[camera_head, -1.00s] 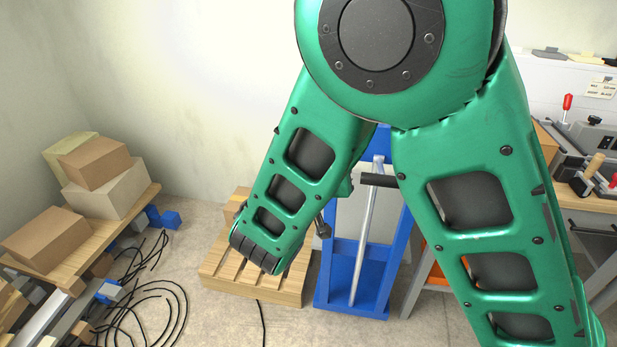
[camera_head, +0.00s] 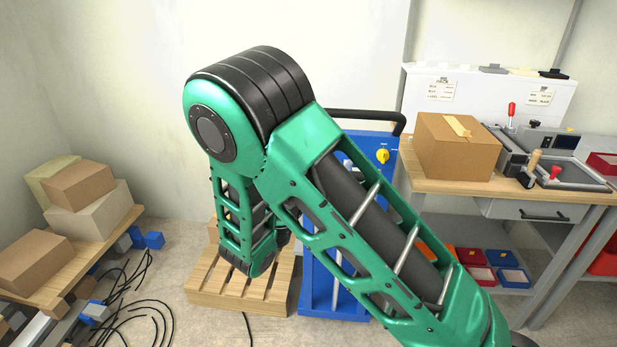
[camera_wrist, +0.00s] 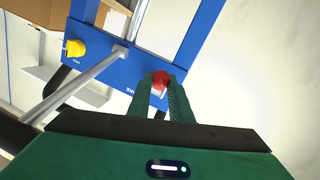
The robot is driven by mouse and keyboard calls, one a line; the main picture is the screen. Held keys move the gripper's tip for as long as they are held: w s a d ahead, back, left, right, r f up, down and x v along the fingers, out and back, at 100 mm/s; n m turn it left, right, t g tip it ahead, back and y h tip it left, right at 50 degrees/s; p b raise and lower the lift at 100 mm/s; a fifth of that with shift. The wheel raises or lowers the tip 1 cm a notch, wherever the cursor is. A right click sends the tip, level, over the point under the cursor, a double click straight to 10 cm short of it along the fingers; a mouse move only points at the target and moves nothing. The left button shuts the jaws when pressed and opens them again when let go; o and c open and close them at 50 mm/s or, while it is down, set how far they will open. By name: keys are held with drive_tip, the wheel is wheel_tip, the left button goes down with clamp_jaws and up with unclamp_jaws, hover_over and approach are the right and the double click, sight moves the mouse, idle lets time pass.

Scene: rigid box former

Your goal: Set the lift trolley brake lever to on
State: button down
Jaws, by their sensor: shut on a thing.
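The lift trolley is a blue frame with a panel (camera_head: 390,142), a black handle bar and a yellow knob (camera_head: 383,156), behind my arm in the head view. In the wrist view its blue panel (camera_wrist: 105,66) shows at a slant with the yellow knob (camera_wrist: 75,48) at left. A red ball knob, seemingly the end of the brake lever (camera_wrist: 161,78), is at the panel's right end. My gripper (camera_wrist: 165,92) is shut on this red knob, one finger on each side. The lever's shaft is hidden. In the head view my gripper is hidden behind my arm.
A slatted pallet (camera_head: 235,296) lies beside the trolley. A workbench (camera_head: 490,188) with a cardboard box (camera_head: 456,148) and tools stands at right. A low shelf (camera_head: 85,246) with boxes is at left, with black cables (camera_head: 130,320) on the floor before it.

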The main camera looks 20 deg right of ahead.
drive_tip(key=shift+f, duration=0.25)
drive_tip(key=c, duration=1.6)
unclamp_jaws()
drive_tip(key=shift+r, duration=0.1)
drive_tip(key=v, duration=1)
drive_tip(key=shift+s+a, duration=0.2)
drive_tip(key=shift+s, duration=0.05)
